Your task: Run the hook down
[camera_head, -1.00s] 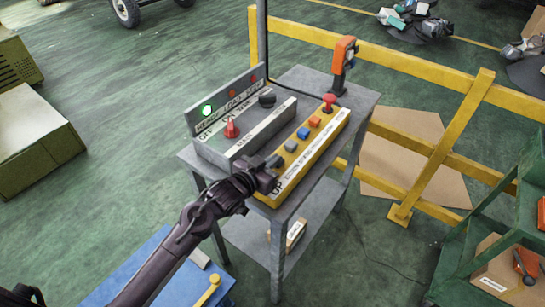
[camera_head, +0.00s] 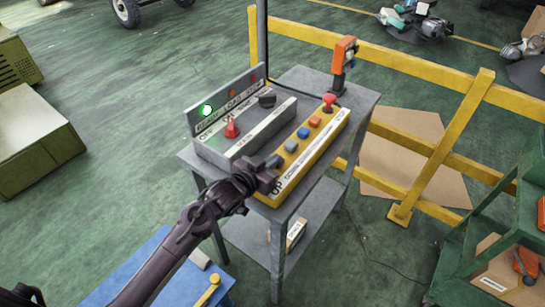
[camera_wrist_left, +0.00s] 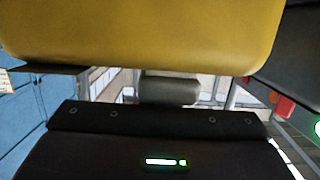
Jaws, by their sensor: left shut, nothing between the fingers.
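A yellow control box (camera_head: 318,150) lies along the front of a grey table. It bears a row of coloured buttons: a grey one (camera_head: 291,146), a blue one (camera_head: 303,132), an orange one (camera_head: 314,121) and a red mushroom knob (camera_head: 328,103) at the far end. Lettering reading UP shows at the near end. My left gripper (camera_head: 271,170) is shut and empty at that near end, close to the nearest button. Whether it touches the button is hidden. In the left wrist view the yellow box (camera_wrist_left: 140,35) fills the top. No hook is distinguishable.
Behind the box stands a grey panel with a red switch (camera_head: 231,129), a black knob (camera_head: 267,97) and a lit green lamp (camera_head: 206,110). An orange handheld device (camera_head: 343,52) stands at the table's back corner. A yellow railing (camera_head: 425,75) runs behind.

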